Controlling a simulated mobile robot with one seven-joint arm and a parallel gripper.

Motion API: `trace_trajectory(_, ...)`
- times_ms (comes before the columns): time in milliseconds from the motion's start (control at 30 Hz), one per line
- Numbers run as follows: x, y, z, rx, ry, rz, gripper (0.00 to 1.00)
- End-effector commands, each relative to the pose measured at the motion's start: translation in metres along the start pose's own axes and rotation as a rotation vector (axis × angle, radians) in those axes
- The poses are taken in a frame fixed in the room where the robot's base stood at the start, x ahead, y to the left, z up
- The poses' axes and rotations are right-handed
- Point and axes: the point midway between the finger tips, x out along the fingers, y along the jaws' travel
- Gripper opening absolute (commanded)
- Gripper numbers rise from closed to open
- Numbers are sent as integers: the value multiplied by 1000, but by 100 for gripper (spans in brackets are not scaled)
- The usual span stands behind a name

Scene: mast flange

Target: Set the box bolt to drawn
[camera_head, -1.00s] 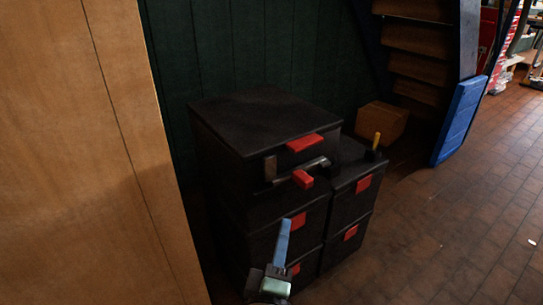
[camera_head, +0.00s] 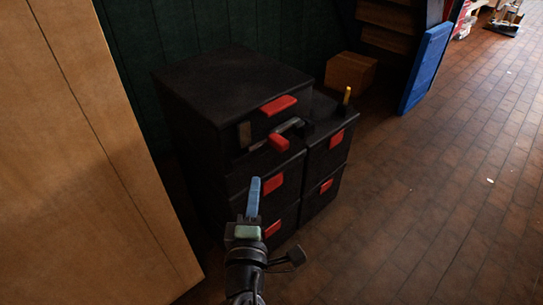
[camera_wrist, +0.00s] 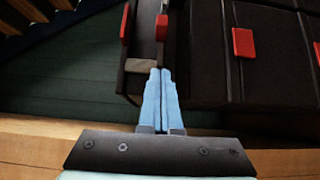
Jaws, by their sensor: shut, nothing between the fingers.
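The box bolt is a grey metal bar (camera_head: 291,126) with a red knob (camera_head: 279,142), lying across the front of the upper dark box (camera_head: 225,85). A grey plate (camera_head: 244,134) stands at its left end. The red knob also shows in the wrist view (camera_wrist: 162,27), just beyond the fingers. My gripper (camera_head: 255,180) has blue fingers, shut and empty. It is in front of the box, lower than the knob in the head view and apart from it. In the wrist view my fingertips (camera_wrist: 160,72) point toward the grey plate (camera_wrist: 139,65); whether they touch it is unclear.
A red tab (camera_head: 279,105) sits above the bolt. Dark drawers with red tabs (camera_head: 273,184) are below and to the right. A wooden panel (camera_head: 90,150) bounds the left. The brick floor (camera_head: 430,190) is open at right.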

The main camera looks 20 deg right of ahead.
Motion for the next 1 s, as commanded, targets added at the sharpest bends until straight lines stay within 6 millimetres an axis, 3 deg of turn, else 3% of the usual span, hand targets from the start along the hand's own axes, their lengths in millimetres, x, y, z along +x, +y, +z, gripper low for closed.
trace_trajectory(400,74,0,0,1,0,2,0)
trace_trajectory(500,84,1,15,1,-3,0,0)
trace_trajectory(700,96,0,26,0,-1,-1,0)
trace_trajectory(1000,98,0,28,1,1,0,0)
